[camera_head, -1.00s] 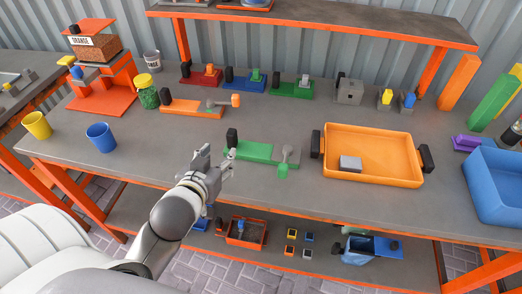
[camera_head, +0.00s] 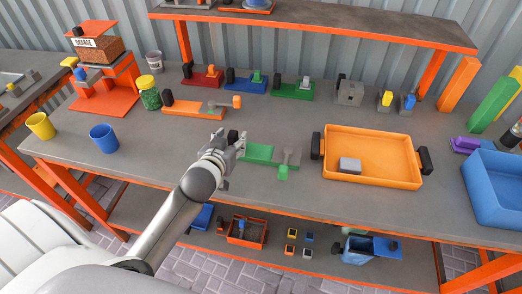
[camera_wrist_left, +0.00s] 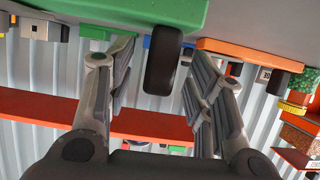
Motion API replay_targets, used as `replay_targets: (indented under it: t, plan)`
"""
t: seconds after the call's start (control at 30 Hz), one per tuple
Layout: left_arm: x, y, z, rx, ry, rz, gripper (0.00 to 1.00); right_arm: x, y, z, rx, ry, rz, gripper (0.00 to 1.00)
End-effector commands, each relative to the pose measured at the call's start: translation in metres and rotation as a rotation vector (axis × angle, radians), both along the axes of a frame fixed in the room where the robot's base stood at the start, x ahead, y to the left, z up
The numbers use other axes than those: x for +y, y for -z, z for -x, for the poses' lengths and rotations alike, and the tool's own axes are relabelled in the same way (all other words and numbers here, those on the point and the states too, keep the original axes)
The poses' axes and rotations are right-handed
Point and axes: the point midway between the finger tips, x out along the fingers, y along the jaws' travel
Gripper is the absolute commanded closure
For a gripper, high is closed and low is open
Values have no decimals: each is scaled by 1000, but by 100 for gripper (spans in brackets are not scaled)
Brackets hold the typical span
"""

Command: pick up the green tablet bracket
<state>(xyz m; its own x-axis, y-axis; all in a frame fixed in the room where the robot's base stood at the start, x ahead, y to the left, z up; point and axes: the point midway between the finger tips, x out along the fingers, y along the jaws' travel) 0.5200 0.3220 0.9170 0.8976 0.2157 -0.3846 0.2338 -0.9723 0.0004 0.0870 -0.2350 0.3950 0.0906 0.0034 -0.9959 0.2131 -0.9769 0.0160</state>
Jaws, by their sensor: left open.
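A green bracket (camera_head: 258,153) lies on the grey workbench (camera_head: 300,210), with a black knob (camera_head: 233,136) at its left end and a grey-and-green piece (camera_head: 286,164) at its right end. A second, smaller green bracket (camera_head: 293,92) stands in the back row. My left gripper (camera_head: 232,145) is at the left end of the nearer green bracket. In the left wrist view my left gripper (camera_wrist_left: 160,60) is open, its fingers either side of the black knob (camera_wrist_left: 163,60), under the green body (camera_wrist_left: 150,12). Contact cannot be told. My right gripper is out of view.
An orange tray (camera_head: 370,178) with a grey block stands to the right. An orange bracket (camera_head: 190,108) lies behind the gripper. Blue (camera_head: 103,138) and yellow (camera_head: 40,126) cups stand at the left. The bench front is clear.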

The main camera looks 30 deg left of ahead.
Motion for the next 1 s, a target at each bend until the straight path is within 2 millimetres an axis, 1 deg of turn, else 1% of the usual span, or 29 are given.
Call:
replay_targets:
  t: [0.1,0.33,0.37,0.7,0.73,1.0]
  plan:
    - [1,2,-6,-1,1,0,52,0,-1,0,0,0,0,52]
    - [1,3,-6,-1,1,0,52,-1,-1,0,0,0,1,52]
    - [1,3,-6,-1,1,0,54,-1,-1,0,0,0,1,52]
    - [1,3,-6,-1,1,0,98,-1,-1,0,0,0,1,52]
    - [1,3,-6,-1,1,-1,100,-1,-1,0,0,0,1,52]
    - [1,1,-7,-5,1,0,100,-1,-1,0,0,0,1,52]
